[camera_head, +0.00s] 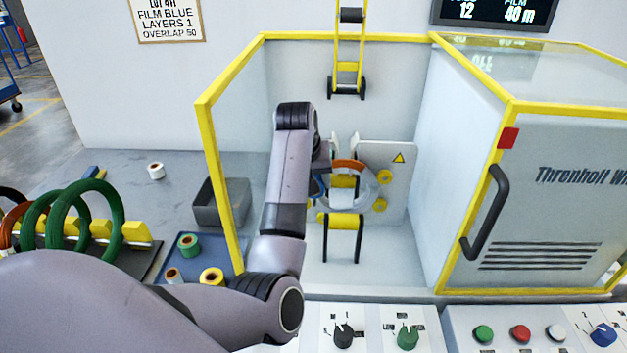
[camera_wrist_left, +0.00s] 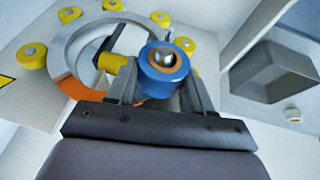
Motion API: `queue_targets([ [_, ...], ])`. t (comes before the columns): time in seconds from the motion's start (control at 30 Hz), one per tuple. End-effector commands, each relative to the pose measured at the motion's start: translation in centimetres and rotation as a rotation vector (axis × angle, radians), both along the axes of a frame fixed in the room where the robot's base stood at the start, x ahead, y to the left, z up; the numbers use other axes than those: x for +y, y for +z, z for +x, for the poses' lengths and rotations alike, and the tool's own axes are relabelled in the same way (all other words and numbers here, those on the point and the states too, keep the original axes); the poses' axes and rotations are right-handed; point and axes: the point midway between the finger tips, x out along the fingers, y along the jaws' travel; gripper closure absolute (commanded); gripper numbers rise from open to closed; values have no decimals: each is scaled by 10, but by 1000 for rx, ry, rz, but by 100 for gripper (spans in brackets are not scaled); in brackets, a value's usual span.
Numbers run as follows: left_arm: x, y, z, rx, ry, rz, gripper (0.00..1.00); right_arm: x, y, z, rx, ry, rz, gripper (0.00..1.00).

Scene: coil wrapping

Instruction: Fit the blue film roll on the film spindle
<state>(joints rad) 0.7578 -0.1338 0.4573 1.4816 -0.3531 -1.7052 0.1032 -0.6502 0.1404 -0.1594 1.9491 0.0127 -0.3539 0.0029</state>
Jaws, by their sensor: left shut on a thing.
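The blue film roll (camera_wrist_left: 165,82) sits between the two fingers of my left gripper (camera_wrist_left: 160,85) in the left wrist view. The fingers are shut on its sides. A silver pin end, which looks like the film spindle (camera_wrist_left: 163,56), shows inside the roll's orange-brown core, so the roll appears to be around it. How far down the pin the roll sits cannot be told. In the head view my left arm reaches into the yellow-framed machine, with its gripper (camera_head: 325,162) beside the ring (camera_head: 369,186); the roll is mostly hidden there. My right gripper is out of view.
Yellow rollers (camera_wrist_left: 182,45) surround the ring. A coil cradle with a yellow roller (camera_head: 341,221) stands in front. A grey bin (camera_head: 207,209), a blue tray (camera_head: 222,262) with several rolls and green coils (camera_head: 101,222) are at the left. A control panel lies along the front.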

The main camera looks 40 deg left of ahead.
Motion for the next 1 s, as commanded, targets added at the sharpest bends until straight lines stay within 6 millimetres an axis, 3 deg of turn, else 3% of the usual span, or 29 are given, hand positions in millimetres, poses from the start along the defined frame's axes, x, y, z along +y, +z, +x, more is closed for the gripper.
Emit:
queue_targets([
  [0.23, 3, 1, 1, -5, 5, 6, 79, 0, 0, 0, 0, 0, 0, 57],
  [0.27, 3, 1, 1, -5, 6, 6, 43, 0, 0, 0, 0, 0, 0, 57],
  [0.33, 3, 1, 1, -5, 5, 6, 20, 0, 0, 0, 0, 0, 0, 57],
  [0.67, 1, 2, 0, -4, 2, 3, 19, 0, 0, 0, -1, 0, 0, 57],
  [1.0, -3, 47, -18, -7, 3, 5, 19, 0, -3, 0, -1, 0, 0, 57],
])
